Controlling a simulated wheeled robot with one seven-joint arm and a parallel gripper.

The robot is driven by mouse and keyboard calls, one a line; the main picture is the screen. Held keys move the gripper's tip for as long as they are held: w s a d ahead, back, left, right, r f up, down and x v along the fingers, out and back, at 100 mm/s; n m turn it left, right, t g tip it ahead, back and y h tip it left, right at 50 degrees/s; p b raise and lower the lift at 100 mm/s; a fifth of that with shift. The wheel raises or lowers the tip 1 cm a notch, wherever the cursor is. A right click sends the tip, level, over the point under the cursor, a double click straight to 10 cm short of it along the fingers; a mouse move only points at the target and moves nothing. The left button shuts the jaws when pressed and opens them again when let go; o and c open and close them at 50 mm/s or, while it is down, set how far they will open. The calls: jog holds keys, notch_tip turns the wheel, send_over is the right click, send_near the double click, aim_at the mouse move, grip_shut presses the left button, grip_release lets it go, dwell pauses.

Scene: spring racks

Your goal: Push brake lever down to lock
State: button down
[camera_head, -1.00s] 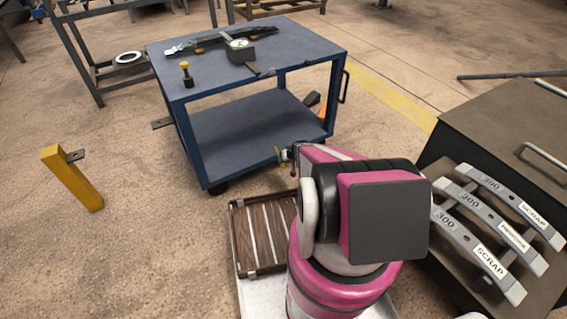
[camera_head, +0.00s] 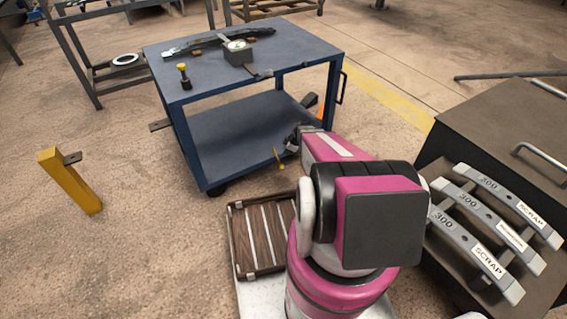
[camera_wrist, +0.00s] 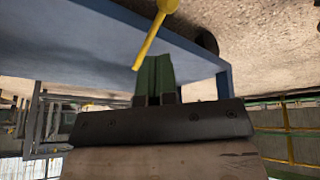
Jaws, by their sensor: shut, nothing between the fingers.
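The brake lever, a thin yellow rod (camera_head: 278,157), shows at the near right side of the blue cart (camera_head: 242,128), by its lower shelf. It slants in the head view, just left of my gripper (camera_head: 293,143). In the wrist view the yellow lever (camera_wrist: 153,38) has a round knob at its upper end, and its thin end comes down beside the fingertips. My gripper's green fingers (camera_wrist: 154,72) are together and empty, close to the lever. I cannot tell whether they touch it. The lever's mount is not clearly visible.
A dial gauge (camera_head: 237,52) and a yellow-knobbed part (camera_head: 184,76) stand on the cart top. A yellow post (camera_head: 70,180) is at left, a wooden slatted tray (camera_head: 234,243) below the cart.

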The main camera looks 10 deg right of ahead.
notch_tip(320, 180, up, 3)
jog(key=d+n+g, duration=0.2)
jog(key=n, duration=0.7)
send_near(282, 165)
jog(key=x, duration=0.7)
jog(key=shift+w+a+f, duration=0.1)
jog(key=shift+w+f, duration=0.1)
jog(key=shift+f, duration=0.05)
jog(key=shift+x, duration=0.8)
jog(key=shift+w, duration=0.1)
